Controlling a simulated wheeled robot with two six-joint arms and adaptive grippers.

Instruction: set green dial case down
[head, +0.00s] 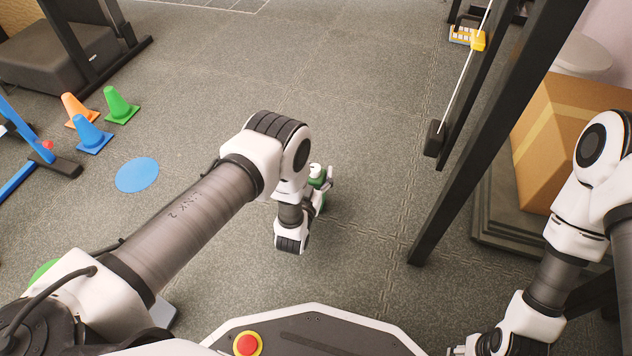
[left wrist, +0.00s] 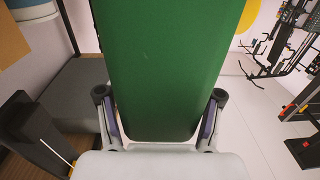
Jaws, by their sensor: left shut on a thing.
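The green dial case (left wrist: 160,60) fills the middle of the left wrist view, between the two fingers of my left gripper (left wrist: 160,104). The gripper is shut on it. In the head view, a small part of the green case (head: 318,182) with a whitish top shows beside my left gripper (head: 328,181), out over the grey floor. My left arm hides the rest of it. I cannot tell its height above the floor.
A blue disc (head: 137,175) lies on the floor at left, with orange (head: 79,109), blue (head: 91,134) and green (head: 120,104) cones beyond it. A black upright post (head: 480,150) and a cardboard box (head: 560,140) stand at right. The middle floor is clear.

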